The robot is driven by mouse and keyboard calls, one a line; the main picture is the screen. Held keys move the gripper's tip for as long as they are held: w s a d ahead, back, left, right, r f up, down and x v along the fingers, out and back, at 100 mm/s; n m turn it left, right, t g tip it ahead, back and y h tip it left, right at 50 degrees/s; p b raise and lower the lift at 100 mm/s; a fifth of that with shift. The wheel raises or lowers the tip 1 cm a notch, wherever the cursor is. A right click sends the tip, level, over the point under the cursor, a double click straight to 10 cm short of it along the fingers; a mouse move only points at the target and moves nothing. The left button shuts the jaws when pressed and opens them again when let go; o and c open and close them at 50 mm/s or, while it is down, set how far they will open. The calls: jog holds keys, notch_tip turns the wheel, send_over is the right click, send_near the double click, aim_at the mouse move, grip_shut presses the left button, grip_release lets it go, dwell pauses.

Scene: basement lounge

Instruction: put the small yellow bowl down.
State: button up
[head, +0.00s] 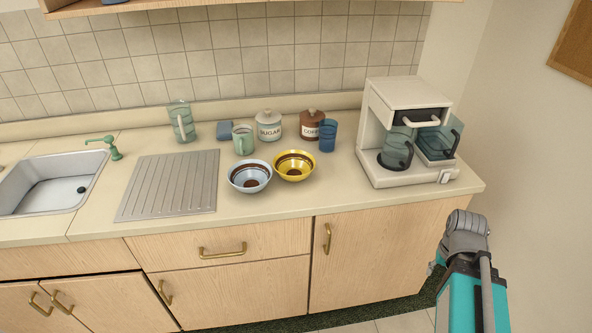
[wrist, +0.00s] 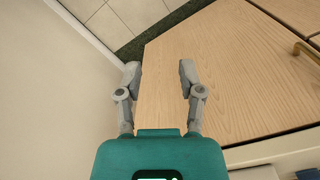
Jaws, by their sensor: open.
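The small yellow bowl (head: 294,166) has dark bands inside and stands upright on the counter (head: 300,205), right beside a similar light blue bowl (head: 250,176). My gripper shows in the wrist view (wrist: 158,78) with its two fingers apart and nothing between them. It points down toward the floor and the wooden cabinet front. In the head view my arm's end is at the lower right, in front of the cabinets and well away from the bowl. The fingertips are hard to make out there. The yellow bowl is not in the wrist view.
A coffee maker (head: 403,112) stands right of the bowls. Behind them are a sugar jar (head: 269,126), a coffee jar (head: 311,125), a blue cup (head: 327,135) and a green mug (head: 243,140). A ridged drainboard (head: 170,185) and sink (head: 50,180) lie left. The counter front is clear.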

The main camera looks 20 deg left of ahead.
jog(key=shift+w+a, duration=0.1)
jog(key=w+a+r+n+t+h+p, duration=0.1)
jog(key=w+a+r+n+t+p, duration=0.1)
jog(key=a+n, duration=0.5)
jog(key=w+a+r+n+t+h+p, duration=0.1)
jog(key=a+r+n, duration=0.4)
jog(key=a, duration=1.1)
jog(key=w+a+r+n+t+h+p, duration=0.1)
jog(key=w+a+r+n+t+p, duration=0.2)
jog(key=a+n, duration=0.6)
jog(key=shift+w+a+r+t+p, duration=0.1)
jog(key=shift+w+a+r+t, duration=0.15)
jog(key=shift+w+a, duration=0.3)
jog(key=shift+w+a+r+t+p, duration=0.1)
jog(key=shift+w+a+t, duration=0.2)
jog(key=shift+a, duration=0.4)
jog(key=shift+w+a+r+t+p, duration=0.1)
jog(key=shift+w+a+r+t, duration=0.1)
jog(key=shift+w+a, duration=0.35)
jog(key=s+a+r+n+t, duration=0.1)
jog(key=a+n, duration=0.1)
jog(key=a, duration=0.3)
jog(key=s+a+r+n+t+p, duration=0.1)
jog(key=a+r+n, duration=0.1)
jog(key=a, duration=0.4)
jog(key=shift+s+r+n+y, duration=0.3)
jog(key=shift+s+n+y, duration=0.1)
jog(key=shift+n, duration=0.4)
jog(key=shift+w+f, duration=0.1)
